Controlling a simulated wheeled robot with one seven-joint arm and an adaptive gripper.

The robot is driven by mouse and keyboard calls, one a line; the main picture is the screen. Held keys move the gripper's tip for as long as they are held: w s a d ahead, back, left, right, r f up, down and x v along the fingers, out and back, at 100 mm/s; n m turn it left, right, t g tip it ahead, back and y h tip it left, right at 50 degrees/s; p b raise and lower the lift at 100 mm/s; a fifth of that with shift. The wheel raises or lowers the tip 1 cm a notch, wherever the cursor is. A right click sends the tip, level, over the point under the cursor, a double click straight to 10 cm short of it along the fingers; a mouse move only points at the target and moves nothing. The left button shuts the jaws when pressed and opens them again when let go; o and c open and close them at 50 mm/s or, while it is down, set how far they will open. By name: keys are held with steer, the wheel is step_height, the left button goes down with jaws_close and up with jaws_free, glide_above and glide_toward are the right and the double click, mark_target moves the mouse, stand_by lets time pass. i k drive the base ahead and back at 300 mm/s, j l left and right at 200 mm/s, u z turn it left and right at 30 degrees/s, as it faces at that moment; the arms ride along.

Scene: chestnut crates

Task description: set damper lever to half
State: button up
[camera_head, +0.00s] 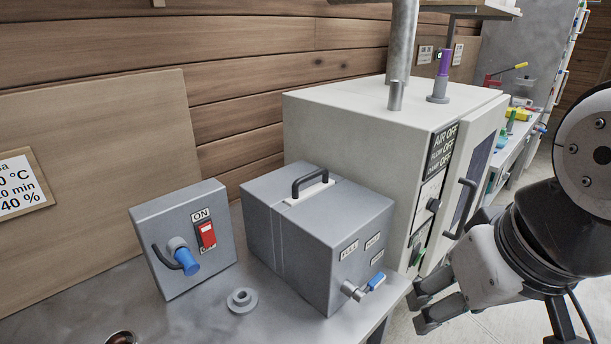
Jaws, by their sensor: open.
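Several levers are in view, and no readable label names one as the damper. A blue-handled lever (375,282) sits on the front of a grey metal box (268,232); small plates beside it include one that seems to read FULL, the others too small to read. Its handle slants up to the right. A purple-handled lever (444,64) stands nearly upright on a round grey base on top of the white oven (340,113), near the metal pipe. My gripper (421,309) is open and empty at the lower right, right of the blue-handled lever and apart from it.
A control box (208,270) with a red switch under an ON plate and a blue knob stands left of the grey box. A loose grey ring (242,300) lies on the metal bench. The oven's door handle (461,208) is close to my gripper.

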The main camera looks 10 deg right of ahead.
mark_target(359, 295)
steer(key=i+j+z, duration=0.25)
steer(key=j+u, duration=0.15)
steer(key=k+z, duration=0.45)
steer(key=k, duration=0.75)
